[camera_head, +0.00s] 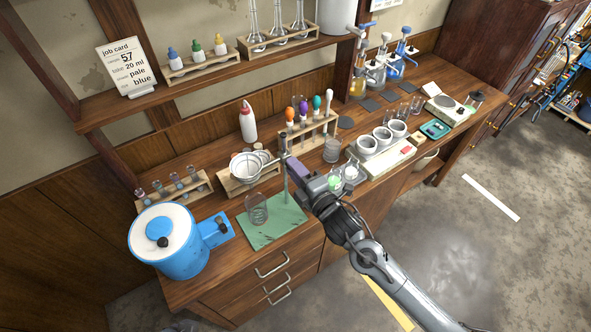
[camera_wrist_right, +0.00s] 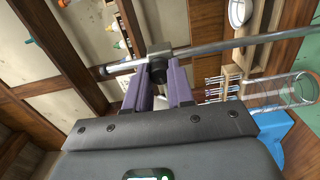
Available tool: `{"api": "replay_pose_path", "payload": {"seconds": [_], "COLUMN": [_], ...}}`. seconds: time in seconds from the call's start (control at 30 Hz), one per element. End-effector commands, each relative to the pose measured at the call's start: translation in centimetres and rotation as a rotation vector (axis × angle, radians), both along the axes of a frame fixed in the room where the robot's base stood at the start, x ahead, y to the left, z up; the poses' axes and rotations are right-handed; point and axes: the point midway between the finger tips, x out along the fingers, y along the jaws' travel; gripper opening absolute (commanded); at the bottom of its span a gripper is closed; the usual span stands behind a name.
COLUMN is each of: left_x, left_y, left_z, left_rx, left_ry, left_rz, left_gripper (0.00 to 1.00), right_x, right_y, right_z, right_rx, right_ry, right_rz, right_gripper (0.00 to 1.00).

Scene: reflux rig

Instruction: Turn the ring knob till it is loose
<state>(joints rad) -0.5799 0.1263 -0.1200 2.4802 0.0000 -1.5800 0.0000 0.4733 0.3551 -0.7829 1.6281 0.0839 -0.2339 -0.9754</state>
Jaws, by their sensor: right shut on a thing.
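A grey metal rod (camera_head: 286,186) stands upright at the green mat (camera_head: 273,232). In the right wrist view the rod (camera_wrist_right: 250,43) runs across the picture through a grey clamp block (camera_wrist_right: 160,50). The dark ring knob (camera_wrist_right: 158,74) sticks out of this block. My right gripper (camera_head: 287,163) is at the upper part of the rod. In the right wrist view its purple fingers (camera_wrist_right: 158,82) are on both sides of the knob, shut on it. The fingers hide part of the knob. I cannot make out the ring itself clearly. My left gripper is not in view.
A clear ribbed vessel (camera_head: 257,209) stands on the mat beside the rod. A blue drum with a white lid (camera_head: 163,240) is at the left. A wooden rack with coloured bulbs (camera_head: 310,136) and a white bottle (camera_head: 248,122) stand behind. White cups (camera_head: 367,145) are to the right.

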Motion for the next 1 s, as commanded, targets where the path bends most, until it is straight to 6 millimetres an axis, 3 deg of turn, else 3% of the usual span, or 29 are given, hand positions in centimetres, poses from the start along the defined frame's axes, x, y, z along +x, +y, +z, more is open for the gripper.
{"api": "replay_pose_path", "payload": {"seconds": [0.3, 0.87, 0.9, 1.0], "left_x": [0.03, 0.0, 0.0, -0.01], "left_y": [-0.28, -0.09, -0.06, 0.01], "left_z": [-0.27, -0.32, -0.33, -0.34], "left_rx": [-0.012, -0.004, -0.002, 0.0], "left_ry": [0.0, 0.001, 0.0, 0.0], "left_rz": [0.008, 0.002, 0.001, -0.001], "left_gripper": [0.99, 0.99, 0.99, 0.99], "right_x": [0.01, 0.02, 0.02, 0.02], "right_y": [-0.03, -0.03, -0.01, -0.01], "right_z": [-0.03, 0.02, 0.02, 0.02], "right_rx": [-0.116, -0.141, -0.141, -0.14], "right_ry": [-0.073, -0.089, -0.089, -0.089], "right_rz": [0.0, -0.001, 0.0, 0.0], "right_gripper": [0.0, 0.0, 0.26, 0.41]}}
